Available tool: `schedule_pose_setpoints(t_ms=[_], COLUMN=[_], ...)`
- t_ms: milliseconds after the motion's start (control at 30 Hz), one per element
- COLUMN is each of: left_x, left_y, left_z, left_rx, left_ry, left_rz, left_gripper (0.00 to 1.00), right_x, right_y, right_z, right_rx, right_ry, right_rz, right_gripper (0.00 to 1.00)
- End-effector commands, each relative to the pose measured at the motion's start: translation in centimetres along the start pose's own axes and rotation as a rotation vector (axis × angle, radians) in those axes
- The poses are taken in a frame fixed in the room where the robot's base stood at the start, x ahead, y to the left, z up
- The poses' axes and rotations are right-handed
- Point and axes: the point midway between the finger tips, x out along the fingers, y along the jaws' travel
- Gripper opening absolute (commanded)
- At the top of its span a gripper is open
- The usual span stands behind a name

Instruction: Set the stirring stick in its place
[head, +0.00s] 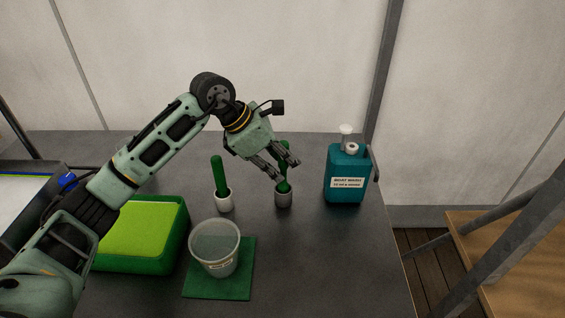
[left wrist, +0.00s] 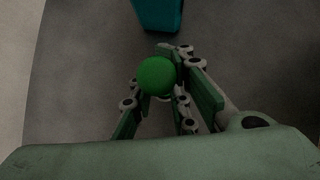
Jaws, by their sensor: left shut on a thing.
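My left gripper (head: 285,170) is shut on a green stick (head: 284,186), gripping its upper part from the left. The stick is upright, and its lower end meets the mouth of a small grey holder (head: 283,200); how deep it sits I cannot tell. In the left wrist view the stick's round green top (left wrist: 157,76) shows between the fingers. A second green stick (head: 218,172) stands, slightly tilted, in a white holder (head: 224,202) to the left. Which of the two is the stirring stick is not marked. My right gripper is out of view.
A clear cup (head: 215,248) stands on a green mat (head: 245,285) in front. A green tray (head: 180,235) lies at left under my arm. A teal boat wash jug (head: 346,175) stands close right of the grey holder. The table's front right is clear.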

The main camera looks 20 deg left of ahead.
Motion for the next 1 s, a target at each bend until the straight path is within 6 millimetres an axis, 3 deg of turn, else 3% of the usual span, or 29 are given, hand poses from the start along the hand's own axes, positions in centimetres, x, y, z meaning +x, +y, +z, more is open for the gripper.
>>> schedule_pose_setpoints(t_ms=[1000], left_x=[2.5], left_y=[0.0], left_z=[-1.7], left_rx=[0.000], left_ry=[0.000], left_rz=[0.000], left_gripper=[0.00], right_x=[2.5], right_y=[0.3], right_z=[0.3], right_rx=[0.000], right_ry=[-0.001], right_rz=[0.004], right_gripper=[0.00])
